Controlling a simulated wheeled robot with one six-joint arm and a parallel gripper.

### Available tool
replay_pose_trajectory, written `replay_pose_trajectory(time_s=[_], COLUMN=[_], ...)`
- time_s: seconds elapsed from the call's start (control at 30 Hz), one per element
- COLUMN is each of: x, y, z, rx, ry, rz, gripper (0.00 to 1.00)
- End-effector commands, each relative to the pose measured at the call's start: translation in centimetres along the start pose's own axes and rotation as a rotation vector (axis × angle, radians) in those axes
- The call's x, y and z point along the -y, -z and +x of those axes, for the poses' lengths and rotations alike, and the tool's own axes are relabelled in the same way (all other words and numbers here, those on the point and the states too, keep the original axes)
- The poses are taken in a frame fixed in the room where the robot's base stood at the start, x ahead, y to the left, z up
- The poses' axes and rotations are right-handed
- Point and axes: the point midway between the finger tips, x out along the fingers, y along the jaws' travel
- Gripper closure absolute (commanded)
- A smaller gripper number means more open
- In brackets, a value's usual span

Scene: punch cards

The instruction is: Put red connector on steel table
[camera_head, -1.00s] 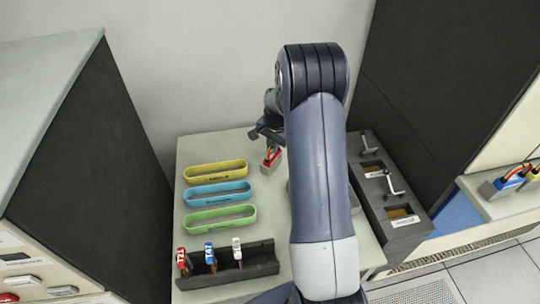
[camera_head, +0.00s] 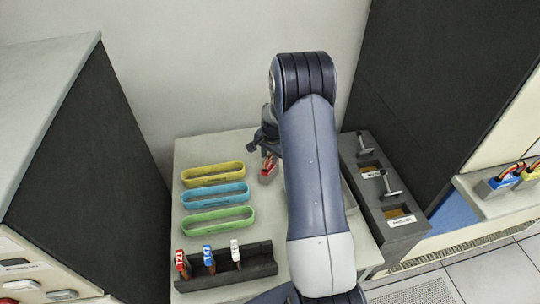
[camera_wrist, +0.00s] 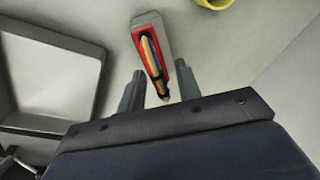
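The red connector (camera_head: 267,169) has a grey end and coloured wires. It is at the back of the light grey table (camera_head: 268,212), just below my gripper (camera_head: 266,148); it appears to rest on the surface. In the wrist view, the red connector (camera_wrist: 150,45) extends beyond my gripper (camera_wrist: 160,86), with its wire end between the two spread fingers. A gap shows on each side, so the gripper looks open. My arm hides part of the table.
Yellow (camera_head: 213,175), blue (camera_head: 216,195) and green (camera_head: 218,221) oval trays lie left. A dark rack (camera_head: 262,262) holds tagged pieces in front. A grey tray (camera_wrist: 52,124) and dark box (camera_head: 408,232) stand right. A side shelf holds connectors (camera_head: 497,185).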

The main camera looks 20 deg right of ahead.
Motion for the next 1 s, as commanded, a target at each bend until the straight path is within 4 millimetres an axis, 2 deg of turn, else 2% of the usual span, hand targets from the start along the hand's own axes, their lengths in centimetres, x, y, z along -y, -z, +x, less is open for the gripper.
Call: replay_pose_trajectory(time_s=[0.37,0.57,0.8,1.0], x=[0.1,0.1,0.1,0.1], y=[0.1,0.1,0.1,0.1], z=[-0.7,-3.7,-8.5,-11.3], rx=[-0.002,-0.004,-0.004,-0.002], ry=[0.001,0.003,0.004,0.002], rz=[0.000,0.000,0.000,0.000], gripper=[0.67,0.67,0.67,0.67])
